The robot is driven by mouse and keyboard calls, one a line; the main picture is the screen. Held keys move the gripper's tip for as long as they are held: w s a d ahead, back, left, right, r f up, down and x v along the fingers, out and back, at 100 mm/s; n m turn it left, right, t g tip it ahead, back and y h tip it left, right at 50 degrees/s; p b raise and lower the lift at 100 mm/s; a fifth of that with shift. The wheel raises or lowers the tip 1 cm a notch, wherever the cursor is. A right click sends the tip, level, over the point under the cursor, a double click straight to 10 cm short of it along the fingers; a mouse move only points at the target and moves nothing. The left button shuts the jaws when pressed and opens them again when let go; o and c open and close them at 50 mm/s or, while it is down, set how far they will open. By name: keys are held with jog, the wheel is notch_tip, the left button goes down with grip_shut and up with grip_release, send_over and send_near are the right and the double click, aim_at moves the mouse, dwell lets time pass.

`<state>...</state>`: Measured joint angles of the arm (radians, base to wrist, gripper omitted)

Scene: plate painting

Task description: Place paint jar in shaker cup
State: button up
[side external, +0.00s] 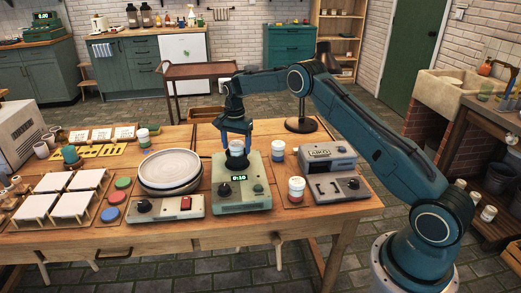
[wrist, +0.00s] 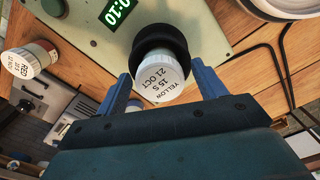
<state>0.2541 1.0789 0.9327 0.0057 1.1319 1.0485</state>
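The paint jar (wrist: 163,77), with a white lid reading "YELLOW 15 S 21 OCT", sits in the black shaker cup (wrist: 158,40) on the pale green shaker. In the side view the jar (side external: 237,148) stands on top of the shaker (side external: 242,180), whose green display reads 0:10. My gripper (wrist: 161,72) is just above the shaker, with one finger on each side of the jar. The fingers are spread, with a visible gap to the lid on both sides. It also shows from the side (side external: 237,137). The cup's inside is hidden by the jar.
A jar labelled RED (wrist: 22,62) stands near the shaker. Other jars (side external: 278,150) (side external: 296,188) stand right of it, beside a grey device (side external: 330,170). Stacked plates (side external: 170,168) are close on the left. White tiles on racks (side external: 85,180) and coloured discs (side external: 122,183) lie farther left.

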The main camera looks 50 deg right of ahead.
aim_at(236, 143)
jog(key=shift+r, duration=0.1)
notch_tip(236, 143, up, 12)
dwell(0.9)
jog(key=shift+r, duration=0.1)
dwell(0.4)
